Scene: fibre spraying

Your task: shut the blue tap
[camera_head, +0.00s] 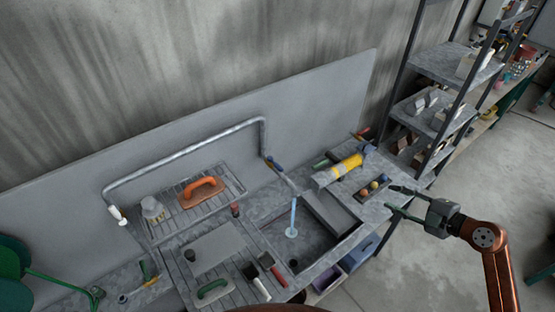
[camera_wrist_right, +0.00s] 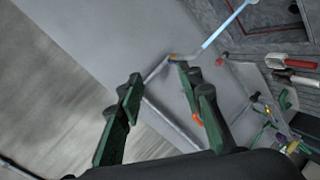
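A pale blue stream of water (camera_head: 293,216) falls from the spout into the sink basin (camera_head: 318,241). My right gripper (camera_head: 389,199) is open and empty, well to the right of the tap, over the counter's right end. The water stream (camera_wrist_right: 222,27) also shows there.
A yellow cylinder (camera_head: 347,166) and a tray of small balls (camera_head: 374,187) lie between the tap and my right gripper. Shelves (camera_head: 437,118) stand behind on the right. The drainboard holds an orange-handled float (camera_head: 202,192) and brushes. A panel backs the pipe.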

